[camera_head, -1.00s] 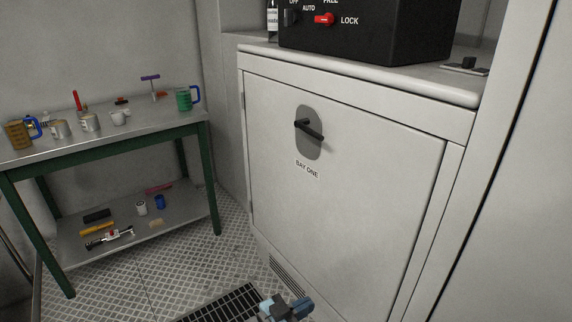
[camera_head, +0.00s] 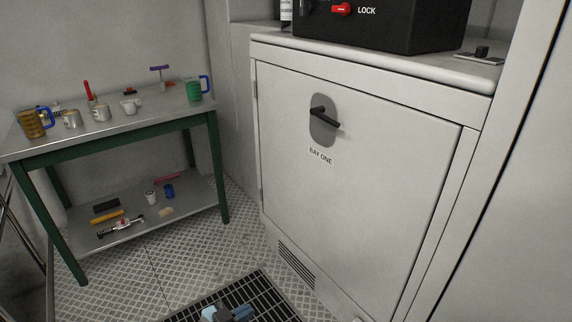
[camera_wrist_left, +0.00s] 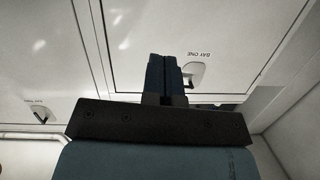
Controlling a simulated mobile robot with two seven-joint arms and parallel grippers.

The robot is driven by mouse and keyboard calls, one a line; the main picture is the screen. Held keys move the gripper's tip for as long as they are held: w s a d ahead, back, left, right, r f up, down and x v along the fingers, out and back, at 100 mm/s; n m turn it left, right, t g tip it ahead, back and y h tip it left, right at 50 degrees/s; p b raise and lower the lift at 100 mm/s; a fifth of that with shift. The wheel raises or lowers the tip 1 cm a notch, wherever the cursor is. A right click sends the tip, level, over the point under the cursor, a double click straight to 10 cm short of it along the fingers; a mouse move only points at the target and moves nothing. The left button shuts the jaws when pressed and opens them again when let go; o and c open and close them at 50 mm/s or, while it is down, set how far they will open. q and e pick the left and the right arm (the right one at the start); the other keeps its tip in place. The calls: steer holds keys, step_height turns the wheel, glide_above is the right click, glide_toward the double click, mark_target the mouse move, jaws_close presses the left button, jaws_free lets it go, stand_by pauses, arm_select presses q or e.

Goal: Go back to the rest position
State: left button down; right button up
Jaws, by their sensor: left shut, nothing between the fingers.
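My left gripper (camera_head: 232,313) shows at the bottom edge of the head view, above the floor grating and in front of the cabinet. In the left wrist view its two dark blue fingers (camera_wrist_left: 164,76) are together with nothing between them. The cabinet door (camera_head: 370,190), labelled BAY ONE, is closed, with a dark handle (camera_head: 325,117) on a grey plate. The handle also shows in the left wrist view (camera_wrist_left: 190,74), just right of the fingers and apart from them in depth as far as I can tell. My right gripper is not in view.
A green-legged workbench (camera_head: 110,134) stands at the left with mugs, cans and tools on top and more items on its lower shelf (camera_head: 130,228). A black box with a red switch (camera_head: 341,9) sits on the cabinet top. The patterned floor (camera_head: 130,280) between is clear.

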arm_select(q)
steer(key=s+a+n+y, duration=0.2)
steer(key=s+a+y, duration=0.2)
steer(key=s+a, duration=0.5)
steer(key=s+a+n+y, duration=0.1)
steer(key=s+a+y, duration=0.3)
steer(key=s+a, duration=0.6)
steer(key=d+r+n+t, duration=0.25)
steer(key=d+n, duration=0.25)
steer(key=d, duration=0.7)
step_height(320, 180, up, 18)
steer(key=s+a+g+y+p, duration=0.1)
steer(key=a+p, duration=0.1)
steer(key=p, duration=2.5)
steer(key=shift+s+a+f+g, duration=0.25)
steer(key=shift+s+a+g, duration=0.1)
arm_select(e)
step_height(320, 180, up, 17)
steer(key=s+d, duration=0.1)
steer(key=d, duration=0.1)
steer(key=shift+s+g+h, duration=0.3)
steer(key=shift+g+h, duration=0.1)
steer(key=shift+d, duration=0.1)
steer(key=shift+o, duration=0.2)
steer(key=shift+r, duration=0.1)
